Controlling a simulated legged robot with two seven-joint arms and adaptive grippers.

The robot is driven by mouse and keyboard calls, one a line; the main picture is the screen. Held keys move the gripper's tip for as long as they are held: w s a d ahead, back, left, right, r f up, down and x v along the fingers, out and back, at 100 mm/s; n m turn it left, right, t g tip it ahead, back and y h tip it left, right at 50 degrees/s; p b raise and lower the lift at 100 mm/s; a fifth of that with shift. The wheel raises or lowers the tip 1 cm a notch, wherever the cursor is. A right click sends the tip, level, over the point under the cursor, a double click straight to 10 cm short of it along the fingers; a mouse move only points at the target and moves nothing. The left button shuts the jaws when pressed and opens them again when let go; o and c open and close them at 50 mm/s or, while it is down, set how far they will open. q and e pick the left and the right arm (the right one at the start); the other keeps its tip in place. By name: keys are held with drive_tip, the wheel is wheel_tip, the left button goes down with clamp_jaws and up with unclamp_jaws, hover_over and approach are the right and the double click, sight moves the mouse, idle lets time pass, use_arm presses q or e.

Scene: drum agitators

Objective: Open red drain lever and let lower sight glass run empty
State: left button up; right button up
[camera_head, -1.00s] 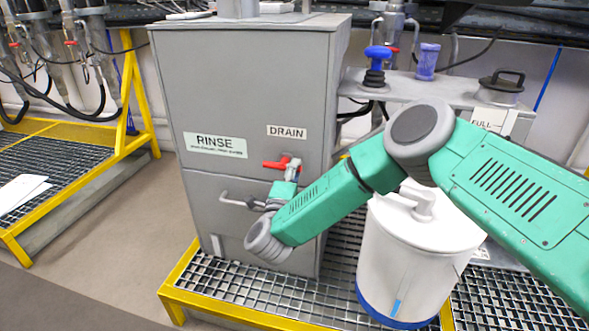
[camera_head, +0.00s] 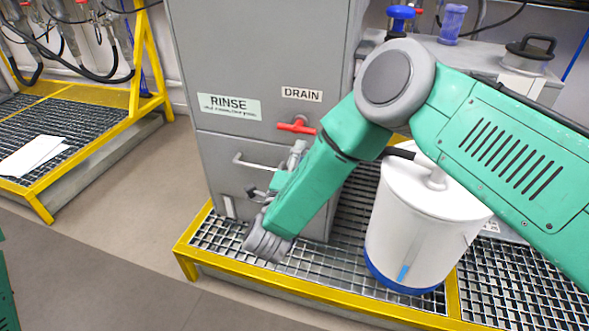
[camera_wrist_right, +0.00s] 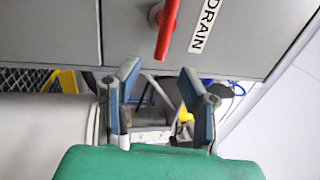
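The red drain lever (camera_head: 297,126) lies roughly horizontal on the grey cabinet (camera_head: 270,60), just below the DRAIN label (camera_head: 302,94). It also shows in the right wrist view (camera_wrist_right: 167,28), above the fingertips and apart from them. My right gripper (camera_head: 278,174) is below the lever, in front of the lower cabinet panel. In the right wrist view its two fingers (camera_wrist_right: 160,82) are spread with nothing held between them. My left gripper is out of view. I cannot pick out the lower sight glass in these frames.
A white drum-like vessel (camera_head: 415,235) with a blue base stands right of my right forearm. A pale bar handle (camera_head: 258,163) sits on the cabinet near the gripper. Yellow-edged grating (camera_head: 320,285) lies below. A blue knob (camera_head: 401,14) is at the upper right.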

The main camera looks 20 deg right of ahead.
drive_tip(key=v, duration=0.4)
drive_tip(key=shift+f, duration=0.15)
drive_tip(key=shift+f, duration=0.1)
drive_tip(key=s+d+f+n+g+y, duration=0.25)
drive_tip(key=s+f+n+y, duration=0.25)
drive_tip(key=f+n, duration=0.35)
drive_tip(key=s+d+f+n+g+y, duration=0.25)
drive_tip(key=s+f+n+y, duration=0.25)
drive_tip(key=f+n, duration=0.35)
drive_tip(key=s+d+f+n+g+y, duration=0.1)
drive_tip(key=s+f+n+g, duration=0.15)
drive_tip(key=s, duration=0.25)
drive_tip(key=s+d+f+n+g, duration=0.1)
drive_tip(key=s+d+f+g, duration=0.15)
drive_tip(key=s, duration=0.25)
drive_tip(key=s+d+n+g, duration=0.2)
drive_tip(key=s+n+g, duration=0.1)
drive_tip(key=s, duration=0.5)
drive_tip(key=s+d+n+g, duration=0.2)
drive_tip(key=s+g, duration=0.2)
drive_tip(key=s, duration=0.4)
wheel_tip(320, 180, up, 14)
drive_tip(key=p, duration=1.4)
drive_tip(key=shift+w+t, duration=0.25)
drive_tip(key=shift+t, duration=0.15)
drive_tip(key=shift+r, duration=0.15)
